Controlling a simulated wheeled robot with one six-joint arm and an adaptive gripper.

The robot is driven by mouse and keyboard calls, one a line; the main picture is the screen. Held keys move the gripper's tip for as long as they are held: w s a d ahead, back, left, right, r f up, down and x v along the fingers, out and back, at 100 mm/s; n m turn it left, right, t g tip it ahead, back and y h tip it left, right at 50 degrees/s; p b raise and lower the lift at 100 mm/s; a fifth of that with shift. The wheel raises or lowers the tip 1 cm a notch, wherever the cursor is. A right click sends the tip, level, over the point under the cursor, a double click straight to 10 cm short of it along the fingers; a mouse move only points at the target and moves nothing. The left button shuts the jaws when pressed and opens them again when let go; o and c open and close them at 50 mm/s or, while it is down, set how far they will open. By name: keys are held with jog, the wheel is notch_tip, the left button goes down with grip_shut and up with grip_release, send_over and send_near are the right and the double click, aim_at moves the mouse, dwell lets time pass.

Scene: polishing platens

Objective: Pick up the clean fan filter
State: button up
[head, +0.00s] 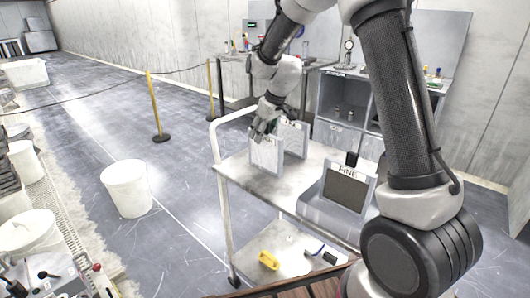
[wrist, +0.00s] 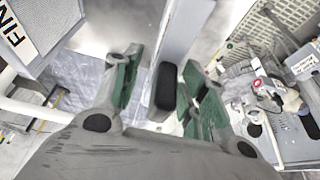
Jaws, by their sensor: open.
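Two pale panel filters stand upright on the cart in the head view, a front one (head: 265,157) with a whitish face and one behind it (head: 294,140). Another filter (head: 346,190) with a dark face, a pale frame and a black top tab stands to the right. My gripper (head: 264,131) is at the top of the pale pair. In the wrist view its open green-padded fingers (wrist: 164,84) lie either side of a pale frame edge with a black tab (wrist: 167,86). Contact cannot be told. A pale-meshed filter labelled "FIN…" (wrist: 42,30) shows at upper left.
The metal cart (head: 240,177) has a lower shelf with a yellow object (head: 268,260). A white bin (head: 126,188) stands on the floor to the left. A workbench (head: 345,100) stands behind the cart. Rope posts (head: 157,108) stand farther back.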

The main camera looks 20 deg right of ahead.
grip_shut()
jog(key=shift+r, duration=0.1)
